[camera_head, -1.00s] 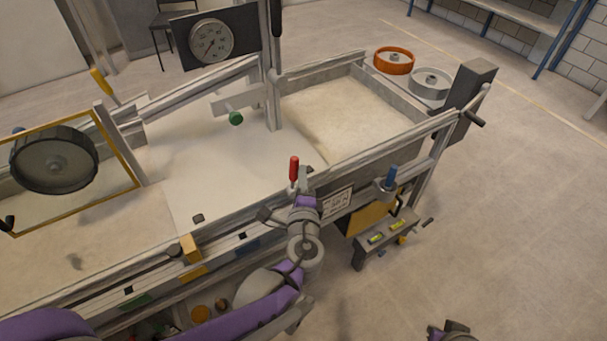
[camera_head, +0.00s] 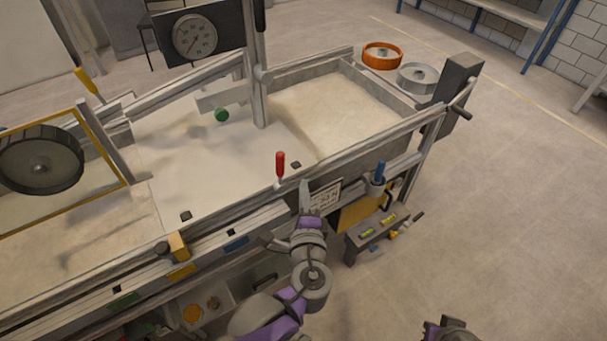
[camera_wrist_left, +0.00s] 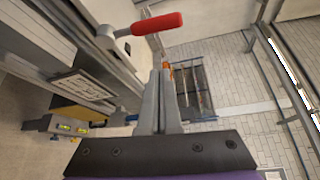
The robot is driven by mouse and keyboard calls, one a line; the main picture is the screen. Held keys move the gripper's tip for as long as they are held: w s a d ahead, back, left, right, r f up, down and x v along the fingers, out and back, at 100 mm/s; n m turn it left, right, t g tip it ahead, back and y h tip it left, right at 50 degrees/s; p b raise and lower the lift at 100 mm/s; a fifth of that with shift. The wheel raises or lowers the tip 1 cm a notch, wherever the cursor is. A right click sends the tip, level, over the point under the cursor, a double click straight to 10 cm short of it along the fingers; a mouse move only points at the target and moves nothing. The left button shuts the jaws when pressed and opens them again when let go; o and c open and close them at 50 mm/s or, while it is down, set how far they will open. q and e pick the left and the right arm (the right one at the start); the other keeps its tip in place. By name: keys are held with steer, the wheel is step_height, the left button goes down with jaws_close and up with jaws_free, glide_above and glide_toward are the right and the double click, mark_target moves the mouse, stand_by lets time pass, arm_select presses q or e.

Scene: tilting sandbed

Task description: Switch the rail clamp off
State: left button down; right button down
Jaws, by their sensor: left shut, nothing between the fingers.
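A red-handled lever (camera_head: 280,164), which I take to be the rail clamp, stands upright on the sandbed's near rail. In the left wrist view its red grip (camera_wrist_left: 157,23) sits on a grey crank arm beyond the fingertips. My left gripper (camera_head: 304,184) is shut and empty, just right of the lever and nearer to me. Its closed fingers also show in the left wrist view (camera_wrist_left: 160,75), apart from the red grip. Only a dark and purple part of my right arm shows at the bottom edge; its fingers cannot be made out.
The sandbed (camera_head: 340,112) lies behind the rail. A yellow block (camera_head: 178,246) sits on the front rail to the left. Open floor lies to the right.

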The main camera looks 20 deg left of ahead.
arm_select(q)
steer(key=v, duration=0.2)
steer(key=shift+s+d, duration=0.2)
steer(key=shift+d, duration=0.1)
steer(key=shift+f, duration=0.1)
